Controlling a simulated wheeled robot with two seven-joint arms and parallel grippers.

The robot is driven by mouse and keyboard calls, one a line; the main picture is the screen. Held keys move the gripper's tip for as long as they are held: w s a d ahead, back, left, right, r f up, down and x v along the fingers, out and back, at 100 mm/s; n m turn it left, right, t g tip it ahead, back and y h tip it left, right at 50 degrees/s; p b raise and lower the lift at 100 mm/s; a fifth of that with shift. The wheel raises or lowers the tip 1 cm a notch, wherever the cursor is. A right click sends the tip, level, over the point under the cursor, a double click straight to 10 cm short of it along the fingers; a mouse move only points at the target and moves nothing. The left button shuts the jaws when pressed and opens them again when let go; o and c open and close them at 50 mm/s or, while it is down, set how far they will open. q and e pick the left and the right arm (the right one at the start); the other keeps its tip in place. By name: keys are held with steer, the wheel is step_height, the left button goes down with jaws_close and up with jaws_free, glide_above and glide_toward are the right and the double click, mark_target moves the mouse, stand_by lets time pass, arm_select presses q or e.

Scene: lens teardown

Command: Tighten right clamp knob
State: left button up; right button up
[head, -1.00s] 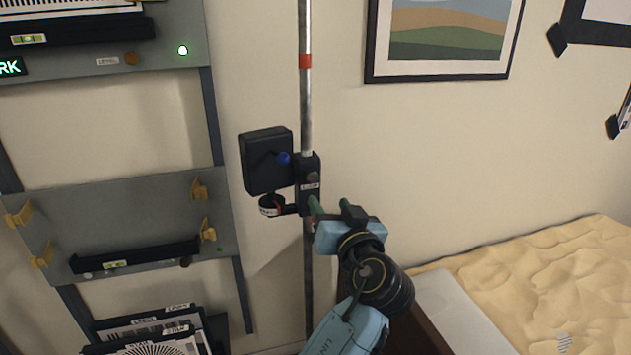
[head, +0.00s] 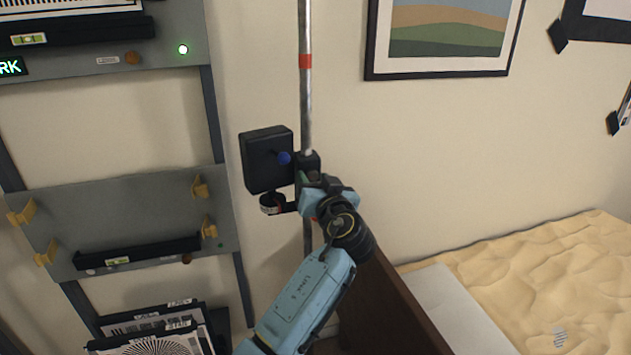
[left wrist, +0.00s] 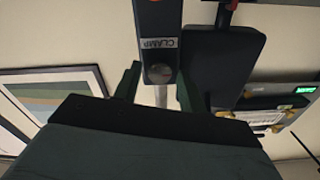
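The clamp (head: 308,160) is a dark block on a vertical metal pole (head: 306,110). In the left wrist view, which looks upside down, the clamp (left wrist: 159,22) has a CLAMP label and a round brownish knob (left wrist: 160,73) at its end. My left gripper (head: 313,180) is at the clamp and hides its label and knob in the head view. In the left wrist view the green fingers of my left gripper (left wrist: 157,85) are apart, one on each side of the knob end. I cannot tell whether they touch it. My right gripper is not in view.
A grey rack (head: 130,205) with yellow clips stands at left. A framed picture (head: 445,40) hangs on the wall.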

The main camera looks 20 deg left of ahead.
arm_select(q)
steer(key=c, duration=0.8)
steer(key=shift+o, duration=0.2)
steer(key=m+p, duration=0.1)
steer(key=m, duration=0.3)
steer(key=m+p, duration=0.1)
steer(key=m, duration=0.1)
steer(key=shift+m, duration=0.3)
steer(key=m+p, duration=0.3)
steer(key=m, duration=0.2)
steer(key=shift+r+p, duration=0.1)
steer(key=shift+p, duration=0.2)
steer(key=m+p, duration=0.2)
steer(key=m, duration=0.2)
steer(key=shift+m+p, duration=0.75)
steer(key=shift+m, duration=0.35)
